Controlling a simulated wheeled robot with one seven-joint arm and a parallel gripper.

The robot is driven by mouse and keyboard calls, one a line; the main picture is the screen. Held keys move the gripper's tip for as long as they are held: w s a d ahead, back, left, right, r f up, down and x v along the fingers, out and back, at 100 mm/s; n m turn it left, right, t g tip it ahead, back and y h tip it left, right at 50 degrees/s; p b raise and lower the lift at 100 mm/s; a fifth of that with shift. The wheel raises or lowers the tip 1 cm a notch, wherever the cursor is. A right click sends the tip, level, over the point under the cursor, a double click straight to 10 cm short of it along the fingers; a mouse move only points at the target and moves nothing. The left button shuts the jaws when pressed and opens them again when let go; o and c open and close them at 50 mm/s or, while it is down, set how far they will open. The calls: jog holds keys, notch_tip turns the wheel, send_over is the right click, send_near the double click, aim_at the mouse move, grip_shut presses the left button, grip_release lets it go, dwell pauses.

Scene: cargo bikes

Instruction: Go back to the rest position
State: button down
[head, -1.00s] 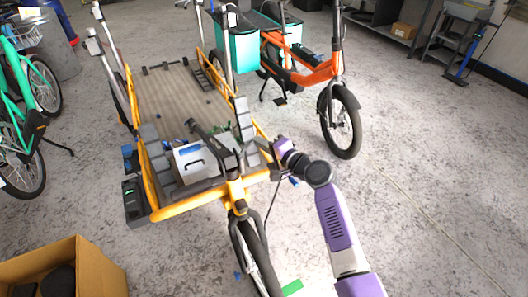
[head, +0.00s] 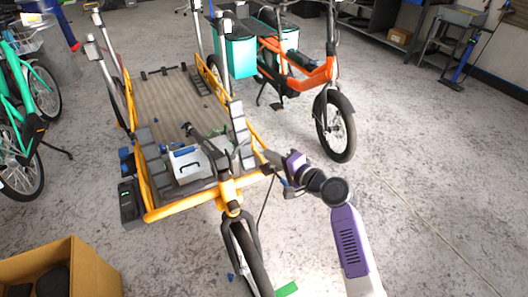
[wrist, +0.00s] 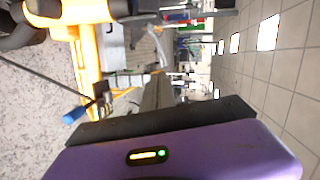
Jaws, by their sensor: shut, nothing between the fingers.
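My gripper (head: 273,166) shows in the head view at the end of my purple arm. It hangs in the air just right of the yellow handlebar area of the cargo bike (head: 182,208). Its fingers are small and dark there, and nothing shows between them. In the wrist view, the purple gripper body with a lit indicator fills the bottom. The yellow frame (wrist: 91,55) of the cargo bike stands close by at the upper left of that view.
A grey-white toolbox (head: 190,170) sits on the cargo bike's wooden deck (head: 180,105). An orange bike (head: 307,70) stands behind on the right and a teal bike (head: 22,105) on the left. A cardboard box (head: 95,262) is at the front left. Floor on the right is clear.

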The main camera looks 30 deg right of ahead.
jog(key=v, duration=0.5)
jog(key=shift+s+d, duration=0.1)
jog(key=shift+d, duration=0.05)
jog(key=s+d+r+n+t+h, duration=0.2)
jog(key=s+d+r+n+h, duration=0.15)
jog(key=s+h, duration=0.35)
jog(key=s+a+r+n+y+p, duration=0.1)
jog(key=s+a+n, duration=0.2)
jog(key=s, duration=0.9)
jog(key=s+a+r+n+g+y+p, duration=0.1)
jog(key=s+a+r+n, duration=0.1)
jog(key=s+a, duration=0.4)
jog(key=s+a+r+n+g+y+p, duration=0.1)
jog(key=s+a+n, duration=0.3)
jog(key=s, duration=1.3)
jog(key=shift+s+a+r+n, duration=0.3)
jog(key=shift+n, duration=0.25)
